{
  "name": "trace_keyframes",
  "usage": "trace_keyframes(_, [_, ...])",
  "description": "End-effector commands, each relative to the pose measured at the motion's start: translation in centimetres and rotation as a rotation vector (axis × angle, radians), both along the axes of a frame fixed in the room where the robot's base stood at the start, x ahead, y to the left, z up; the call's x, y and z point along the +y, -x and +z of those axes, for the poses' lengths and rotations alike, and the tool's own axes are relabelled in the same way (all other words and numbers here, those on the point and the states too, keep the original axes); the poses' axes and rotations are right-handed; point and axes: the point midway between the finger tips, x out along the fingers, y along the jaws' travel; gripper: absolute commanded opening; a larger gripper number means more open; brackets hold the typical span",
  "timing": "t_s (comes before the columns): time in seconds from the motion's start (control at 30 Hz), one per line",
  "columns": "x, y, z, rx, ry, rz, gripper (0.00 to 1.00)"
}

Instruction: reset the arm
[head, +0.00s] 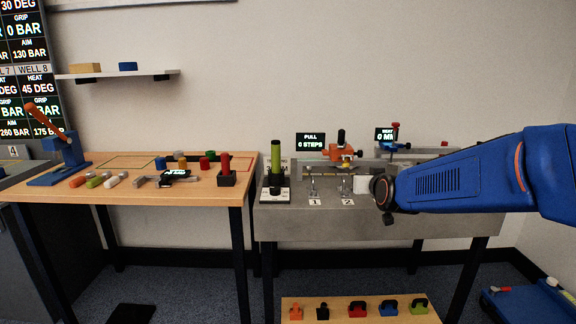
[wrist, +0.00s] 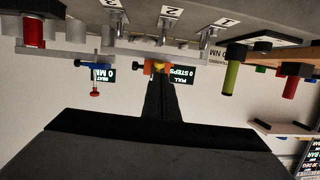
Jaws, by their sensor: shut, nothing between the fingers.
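My blue arm reaches in from the right in the head view, over the right part of the grey bench (head: 330,225). Its dark wrist end hangs in front of the bench, and the fingers cannot be made out clearly there. In the wrist view, which is upside down, the two black fingers of my gripper (wrist: 160,82) lie together, shut and empty. An orange device (head: 342,154) at the back of the bench lines up beyond the fingertips in the wrist view (wrist: 157,66); I cannot see contact.
A green cylinder (head: 276,158) stands on the bench's left, near metal hooks (head: 313,187) numbered 1 and 2. A blue clamp (head: 393,146) stands at the back. The wooden table (head: 120,188) on the left holds tools. Coloured pieces lie on a low shelf (head: 340,300).

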Motion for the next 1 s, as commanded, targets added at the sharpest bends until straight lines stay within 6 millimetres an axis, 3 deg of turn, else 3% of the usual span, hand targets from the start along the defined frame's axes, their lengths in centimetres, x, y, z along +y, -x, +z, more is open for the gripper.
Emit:
trace_keyframes(0.37, [-1.9,14.9,-3.8,0.327,0.007,0.027,0.0])
trace_keyframes(0.8, [-4.7,34.4,-10.4,0.717,0.031,-0.005,0.0])
trace_keyframes(1.0, [-5.5,41.0,-12.7,0.847,0.038,-0.03,0.0])
